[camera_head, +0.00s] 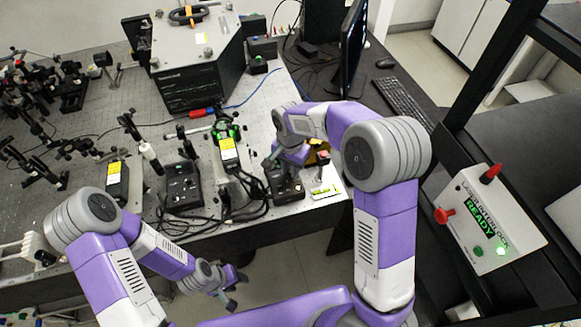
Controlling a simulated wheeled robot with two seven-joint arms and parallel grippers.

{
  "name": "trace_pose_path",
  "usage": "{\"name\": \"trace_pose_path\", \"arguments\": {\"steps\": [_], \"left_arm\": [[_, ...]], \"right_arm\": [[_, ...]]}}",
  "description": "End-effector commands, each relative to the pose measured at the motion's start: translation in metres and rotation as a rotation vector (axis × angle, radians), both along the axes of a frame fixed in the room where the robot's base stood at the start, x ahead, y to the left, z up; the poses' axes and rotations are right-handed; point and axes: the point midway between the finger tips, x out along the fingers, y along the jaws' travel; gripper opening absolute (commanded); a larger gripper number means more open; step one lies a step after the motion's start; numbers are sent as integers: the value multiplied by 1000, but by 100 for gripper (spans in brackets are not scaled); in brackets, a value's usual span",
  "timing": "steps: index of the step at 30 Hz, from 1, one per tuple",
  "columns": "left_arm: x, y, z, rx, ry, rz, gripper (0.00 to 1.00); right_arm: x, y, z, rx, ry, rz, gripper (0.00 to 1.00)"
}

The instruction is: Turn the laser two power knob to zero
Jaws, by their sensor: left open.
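Two black control boxes stand near the table's front edge. One box (184,192) is in the open, left of centre; the other box (287,190) is further right, partly covered by my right arm. I cannot tell from labels which belongs to laser two, and no knob is clearly readable. My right gripper (272,160) is at the right box, reaching down over its back part; its fingertips are small and partly hidden, so contact and opening are unclear. My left gripper (233,288) is open and empty, low in front of the table edge, away from both boxes.
Yellow-labelled laser modules (229,155) and loose black cables (245,208) lie near the boxes. A large grey instrument (200,75) stands behind. A monitor (353,45) and keyboard (403,100) are at the back right. A laser interlock box (490,220) reads READY at right.

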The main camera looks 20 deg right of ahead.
Motion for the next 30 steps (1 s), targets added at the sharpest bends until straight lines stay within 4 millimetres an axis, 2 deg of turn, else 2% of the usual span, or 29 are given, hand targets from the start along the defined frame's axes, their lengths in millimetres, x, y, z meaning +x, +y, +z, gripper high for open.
{"name": "trace_pose_path", "arguments": {"steps": [2, 14, 30], "left_arm": [[0, 0, 0, 0, 0, 0, 43], [0, 0, 3, 0, 0, 0, 43], [0, 0, 14, 0, 0, 0, 43]], "right_arm": [[0, 0, 0, 0, 0, 0, 0], [0, 0, 1, 0, 0, 60, 0], [0, -1, 2, 0, 0, 427, 0]]}}
